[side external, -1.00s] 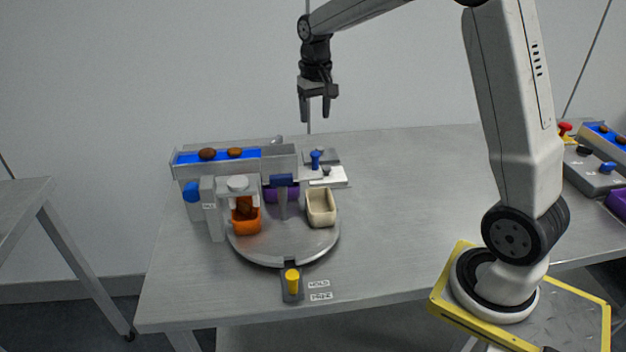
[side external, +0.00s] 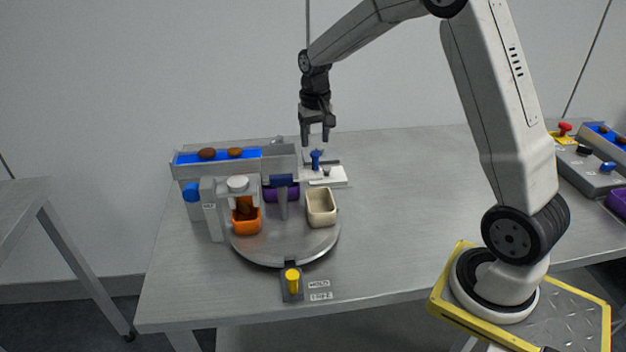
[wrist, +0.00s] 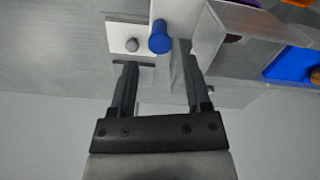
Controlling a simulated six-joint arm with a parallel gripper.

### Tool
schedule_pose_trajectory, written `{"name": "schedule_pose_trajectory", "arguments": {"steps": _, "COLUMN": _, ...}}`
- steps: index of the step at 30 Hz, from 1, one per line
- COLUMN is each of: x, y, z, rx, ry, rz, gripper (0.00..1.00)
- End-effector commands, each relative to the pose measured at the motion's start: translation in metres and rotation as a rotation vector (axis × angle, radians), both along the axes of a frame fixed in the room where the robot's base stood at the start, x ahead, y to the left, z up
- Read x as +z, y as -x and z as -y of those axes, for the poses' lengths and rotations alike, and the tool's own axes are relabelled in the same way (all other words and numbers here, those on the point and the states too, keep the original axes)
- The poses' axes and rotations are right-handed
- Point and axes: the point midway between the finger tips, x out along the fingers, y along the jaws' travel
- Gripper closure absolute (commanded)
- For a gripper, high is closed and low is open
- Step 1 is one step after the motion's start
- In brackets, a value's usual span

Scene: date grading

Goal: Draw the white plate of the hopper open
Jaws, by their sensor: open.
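The white plate (side external: 335,179) lies flat at the right end of the grey trough in the side view, with a small grey knob on it. In the wrist view the white plate (wrist: 118,30) shows with its grey knob (wrist: 132,44). A blue peg (side external: 316,160) stands close beside it, and it also shows in the wrist view (wrist: 160,38). My gripper (side external: 315,140) is open and empty, pointing down just above the blue peg and apart from the plate. In the wrist view its fingers (wrist: 155,68) are spread, with the peg beyond the gap between them.
The trough (side external: 283,163) has a blue bed with two brown dates. A round turntable (side external: 280,248) in front carries orange, cream and purple cups. A yellow-knobbed lever (side external: 292,282) is at the front. The table right of the plate is clear.

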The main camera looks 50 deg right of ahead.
Motion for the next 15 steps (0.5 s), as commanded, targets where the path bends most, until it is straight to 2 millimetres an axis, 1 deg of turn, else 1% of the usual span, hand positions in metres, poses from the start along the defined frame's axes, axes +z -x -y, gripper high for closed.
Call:
{"name": "schedule_pose_trajectory", "arguments": {"steps": 9, "x": -0.039, "y": 0.001, "z": 0.0, "rx": 0.0, "ry": -0.001, "rz": -0.003, "gripper": 0.38}}
{"name": "schedule_pose_trajectory", "arguments": {"steps": 15, "x": -0.057, "y": 0.001, "z": 0.0, "rx": 0.0, "ry": -0.001, "rz": -0.003, "gripper": 0.38}}
